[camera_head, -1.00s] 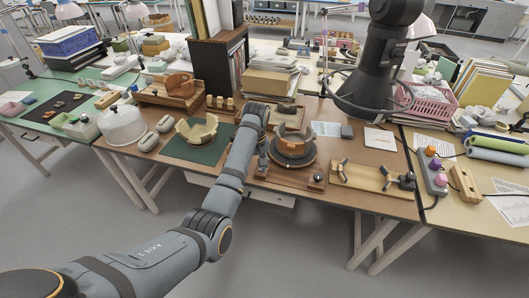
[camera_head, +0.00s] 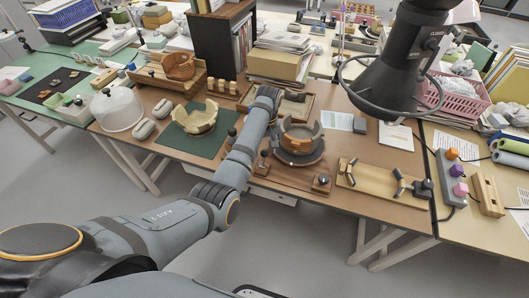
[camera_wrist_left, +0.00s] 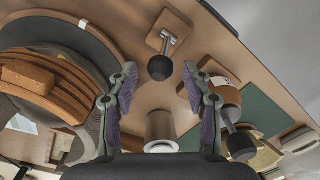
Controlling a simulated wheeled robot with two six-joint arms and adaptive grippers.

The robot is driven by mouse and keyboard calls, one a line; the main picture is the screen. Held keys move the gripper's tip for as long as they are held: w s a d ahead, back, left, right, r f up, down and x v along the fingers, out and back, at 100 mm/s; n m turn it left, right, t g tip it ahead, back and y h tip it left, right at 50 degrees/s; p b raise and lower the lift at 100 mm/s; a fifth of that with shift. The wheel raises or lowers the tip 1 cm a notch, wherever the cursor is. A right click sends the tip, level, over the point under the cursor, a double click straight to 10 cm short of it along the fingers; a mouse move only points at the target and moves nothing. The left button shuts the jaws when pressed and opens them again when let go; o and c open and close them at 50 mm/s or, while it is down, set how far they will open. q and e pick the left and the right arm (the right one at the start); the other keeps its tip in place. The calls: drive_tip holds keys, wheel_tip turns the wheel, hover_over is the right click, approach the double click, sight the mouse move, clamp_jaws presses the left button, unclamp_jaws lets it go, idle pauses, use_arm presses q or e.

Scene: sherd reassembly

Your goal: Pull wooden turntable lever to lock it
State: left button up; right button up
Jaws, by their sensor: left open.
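The round dark turntable (camera_head: 298,158) stands on the brown table and carries a partly rebuilt orange-brown pot (camera_head: 299,136). It fills the left of the left wrist view (camera_wrist_left: 105,45). A lever with a dark ball knob (camera_wrist_left: 160,68) and a metal rod rises from a small wooden block (camera_wrist_left: 168,32) beside the turntable; the block shows in the head view (camera_head: 261,169). My left gripper (camera_wrist_left: 160,90) is open and empty, its fingertips on either side of the knob in the picture; I cannot tell whether they touch it. The arm hides most of the gripper in the head view.
Another knob on a wooden block (camera_head: 321,185) stands right of the turntable. A green mat (camera_head: 205,140) with a pale bowl (camera_head: 197,119) lies left. A wooden board (camera_head: 375,182) with fittings lies right. A large dark form with a hoop (camera_head: 390,75) rises at back right.

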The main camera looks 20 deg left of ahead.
sight(264, 158)
use_arm(q)
wheel_tip(264, 158, down, 2)
drive_tip(key=shift+s+f, duration=0.1)
drive_tip(key=shift+f, duration=0.3)
drive_tip(key=c, duration=0.7)
clamp_jaws()
use_arm(e)
drive_tip(key=shift+w+a, duration=0.2)
drive_tip(key=shift+w, duration=0.15)
